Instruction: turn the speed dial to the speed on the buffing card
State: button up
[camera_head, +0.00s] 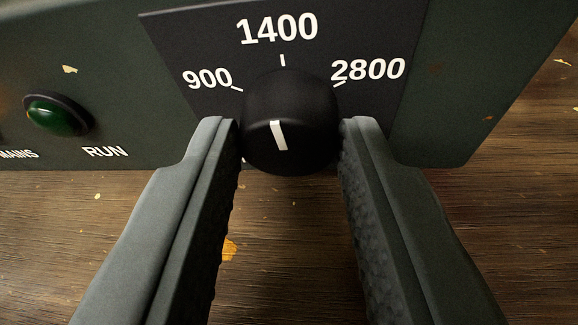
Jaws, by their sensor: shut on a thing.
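The speed dial is a round black knob (291,124) with a white pointer line, on a black plate (350,35) marked 900, 1400 and 2800. The pointer line is close to upright and leans slightly left, nearest the 1400 mark and a little to its 900 side. My gripper (290,138) is shut on the knob, one grey finger at its left side and one at its right. The buffing card is not in view.
A green RUN button (55,116) is on the dark green panel (120,65) to the left, beside partly cut-off MAINS lettering. A worn wooden surface (275,260) shows below and at the right, clear except for small pale flecks.

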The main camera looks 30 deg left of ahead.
jog(key=shift+m, duration=0.3)
dwell(0.4)
jog(key=o, duration=1)
jog(key=shift+s, duration=0.1)
jog(key=v, duration=1.7)
jog(key=shift+d+f, duration=0.1)
jog(key=shift+d, duration=0.25)
